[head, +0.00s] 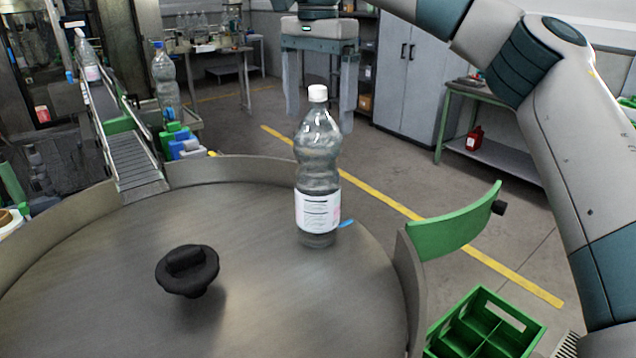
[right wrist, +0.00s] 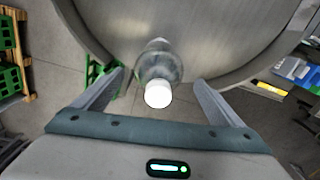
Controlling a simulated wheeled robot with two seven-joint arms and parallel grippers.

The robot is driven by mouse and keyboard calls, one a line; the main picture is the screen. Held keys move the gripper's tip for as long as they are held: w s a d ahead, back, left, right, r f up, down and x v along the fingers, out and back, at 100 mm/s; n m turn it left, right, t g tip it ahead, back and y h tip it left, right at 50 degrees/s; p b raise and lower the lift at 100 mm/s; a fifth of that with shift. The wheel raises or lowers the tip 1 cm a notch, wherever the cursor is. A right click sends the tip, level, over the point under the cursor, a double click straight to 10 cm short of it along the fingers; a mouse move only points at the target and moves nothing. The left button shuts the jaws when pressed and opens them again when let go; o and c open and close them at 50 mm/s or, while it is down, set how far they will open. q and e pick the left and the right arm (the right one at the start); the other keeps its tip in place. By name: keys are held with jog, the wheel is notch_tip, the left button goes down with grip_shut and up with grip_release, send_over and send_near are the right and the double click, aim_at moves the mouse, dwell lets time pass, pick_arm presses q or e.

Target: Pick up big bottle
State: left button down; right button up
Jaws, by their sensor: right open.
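The big bottle (head: 318,170) is clear plastic with a white cap and a white label. It stands upright near the far right edge of the round metal table (head: 110,262). My right gripper (head: 318,122) is open and points down, with its fingers on either side of the bottle's upper part in the head view; it seems to be behind the bottle. In the right wrist view the bottle's white cap (right wrist: 158,94) shows between the two open fingers, apart from both. My left gripper is in neither view.
A black knob (head: 187,270) rises from the table's middle. A green curved guide (head: 455,222) sticks out at the right rim. A green crate (head: 484,328) is on the floor at lower right. A conveyor (head: 133,158) with bottles joins the table at left.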

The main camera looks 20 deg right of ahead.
aim_at(317, 140)
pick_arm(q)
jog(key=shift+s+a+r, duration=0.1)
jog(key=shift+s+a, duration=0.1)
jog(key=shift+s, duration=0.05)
pick_arm(e)
jog(key=shift+s+f, duration=0.1)
jog(key=shift+f, duration=0.35)
jog(key=shift+s+a+f+p, duration=0.1)
jog(key=shift+f+p, duration=0.4)
jog(key=shift+f, duration=0.05)
notch_tip(317, 140, down, 3)
jog(key=shift+s+f+p, duration=0.1)
jog(key=shift+p, duration=0.65)
jog(key=shift+f, duration=0.5)
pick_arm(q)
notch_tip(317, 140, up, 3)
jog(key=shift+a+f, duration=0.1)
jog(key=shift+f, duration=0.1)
